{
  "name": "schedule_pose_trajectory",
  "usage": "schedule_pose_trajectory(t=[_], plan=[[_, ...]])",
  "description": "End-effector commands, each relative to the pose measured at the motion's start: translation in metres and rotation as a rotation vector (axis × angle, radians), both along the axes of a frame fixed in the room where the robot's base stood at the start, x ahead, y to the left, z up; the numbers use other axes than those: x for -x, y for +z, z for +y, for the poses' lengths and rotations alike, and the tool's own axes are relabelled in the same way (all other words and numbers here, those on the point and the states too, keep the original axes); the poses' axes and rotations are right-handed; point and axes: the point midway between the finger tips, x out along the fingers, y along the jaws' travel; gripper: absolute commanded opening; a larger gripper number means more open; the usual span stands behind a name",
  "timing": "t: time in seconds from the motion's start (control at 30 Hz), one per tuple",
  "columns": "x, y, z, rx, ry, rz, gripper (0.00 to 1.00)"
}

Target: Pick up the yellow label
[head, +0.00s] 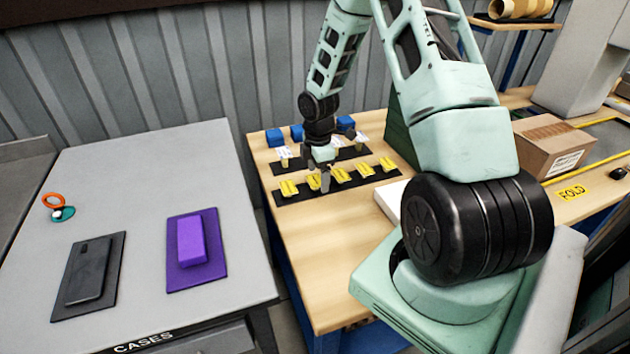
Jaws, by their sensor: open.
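Several small yellow pieces, which look like the yellow labels, sit in a row on a black strip (327,189) on the wooden table; one is at the left end (288,188), one at the right end (388,164). My gripper (323,172) points down at the row, between the second piece from the left (313,184) and the middle piece (341,174). It is open, and I see nothing held in it. The fingers are small here and partly cover the row, so I cannot tell whether they touch a piece.
A second black strip with white-topped yellow pieces (284,153) lies behind, with blue blocks (275,138) beyond. A cardboard carton (553,146) and a flat yellow FOLD marking (573,193) are at right. The grey table (140,180) holds a purple case (192,240) and a black case (90,270).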

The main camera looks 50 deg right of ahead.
Motion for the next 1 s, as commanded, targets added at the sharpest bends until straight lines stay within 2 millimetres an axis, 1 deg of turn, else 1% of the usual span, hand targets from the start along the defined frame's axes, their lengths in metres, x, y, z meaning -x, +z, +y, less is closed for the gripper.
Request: schedule_pose_trajectory(t=[0.87, 0.97, 1.0], plan=[[-0.0002, -0.0044, 0.0, 0.0, -0.001, 0.0, 0.8], [-0.0002, -0.0044, 0.0, 0.0, -0.001, 0.0, 0.55], [-0.0002, -0.0044, 0.0, 0.0, -0.001, 0.0, 0.44]])
